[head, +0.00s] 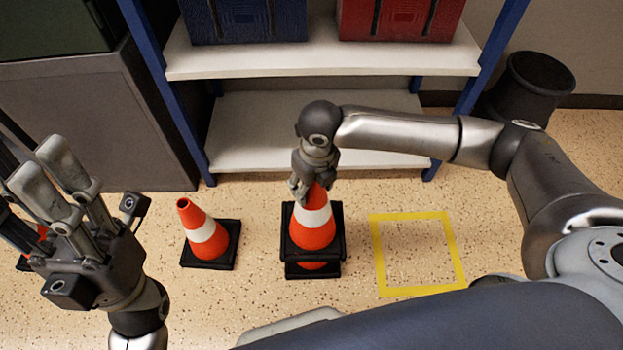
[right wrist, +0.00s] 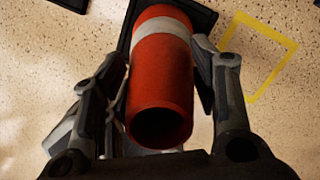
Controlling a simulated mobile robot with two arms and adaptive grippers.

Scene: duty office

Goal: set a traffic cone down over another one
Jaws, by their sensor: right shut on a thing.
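My right gripper (head: 312,188) is shut on the top of an orange cone with a white band and black square base (head: 314,232). This held cone also shows in the right wrist view (right wrist: 162,85), its open tip between the fingers. A second cone (head: 312,266) stands on the floor directly beneath, mostly hidden. A strip of its orange body and its black base show below the held cone's base. The held cone looks upright and around the lower one, with a gap between the bases. My left gripper (head: 38,178) is open and empty at the left.
Another cone (head: 203,236) stands on the floor to the left. One more is partly hidden behind my left gripper. A yellow taped square (head: 376,258) to the right is empty. A shelf (head: 270,165) stands behind, with a black bin (head: 530,90) at right.

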